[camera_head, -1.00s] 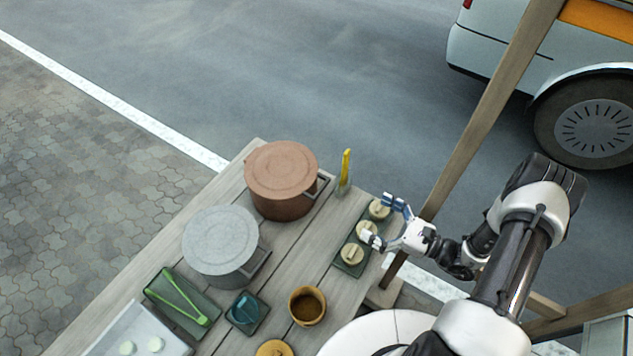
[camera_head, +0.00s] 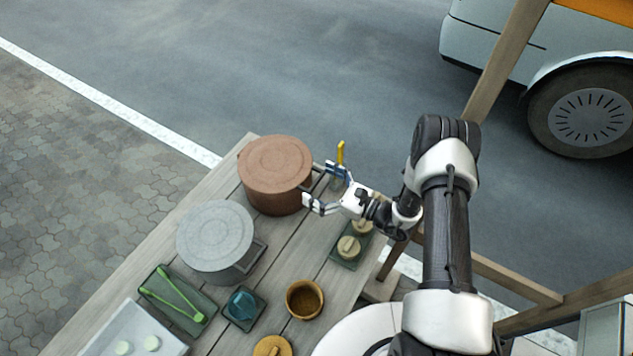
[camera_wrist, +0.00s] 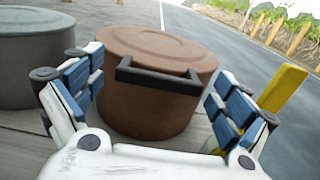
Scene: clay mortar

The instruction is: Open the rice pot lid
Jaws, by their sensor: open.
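Two lidded pots stand on the wooden table. One is reddish-brown (camera_head: 272,170), the other grey (camera_head: 213,240); which one holds rice cannot be told. Both lids are on. My gripper (camera_head: 316,184) is open and empty, just right of the brown pot. In the wrist view my gripper (camera_wrist: 160,105) has its fingers spread either side of the brown pot (camera_wrist: 140,97), whose dark handle (camera_wrist: 158,76) lies between them, with no clear contact. The grey pot (camera_wrist: 35,60) shows at the wrist view's left edge.
A yellow utensil (camera_head: 340,153) stands close beside my gripper and shows at right in the wrist view (camera_wrist: 282,88). A wooden post (camera_head: 505,65) rises behind.

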